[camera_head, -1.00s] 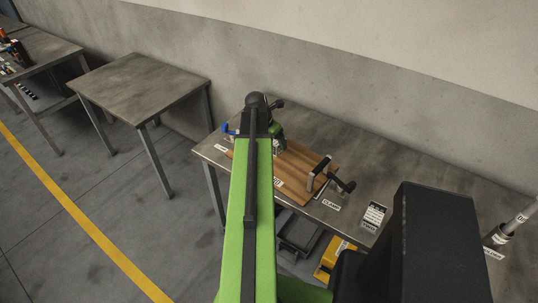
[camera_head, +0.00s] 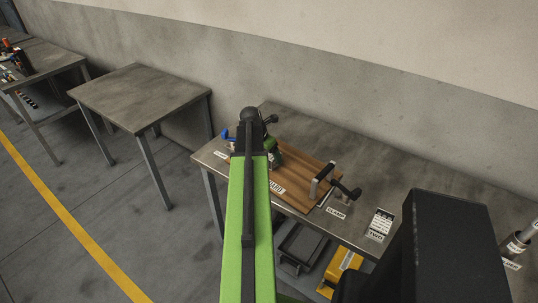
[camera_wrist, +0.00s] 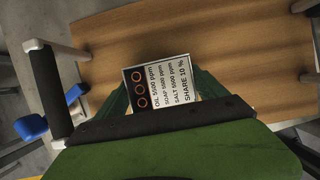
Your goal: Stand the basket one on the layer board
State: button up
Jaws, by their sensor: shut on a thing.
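The wooden layer board (camera_head: 305,172) lies on the metal table and fills much of the wrist view (camera_wrist: 200,45). My gripper (camera_wrist: 160,88) is over the board's left part, with green fingers on both sides of a small box (camera_wrist: 168,82) whose white face lists oil, soap, salt and a share of 10 %. It is shut on this box. Three orange rings show on the box's dark strip. Whether the box touches the board I cannot tell. In the head view my arm partly hides the gripper. I cannot make out a basket marked one.
A clamp with a black handle (camera_head: 323,179) stands at the board's right end. A blue-handled part (camera_head: 227,134) is at its left end. A printed card (camera_head: 380,223) lies to the right. A yellow bin (camera_head: 341,268) is below. An empty table (camera_head: 140,95) stands left.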

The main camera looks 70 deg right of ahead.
jog(key=o, duration=1.9)
jog(key=shift+a+r+p, duration=0.1)
jog(key=shift+r+p, duration=0.45)
jog(key=shift+p, duration=0.1)
jog(key=p+v, duration=1)
jog(key=v, duration=0.1)
jog(key=shift+w+a, duration=0.1)
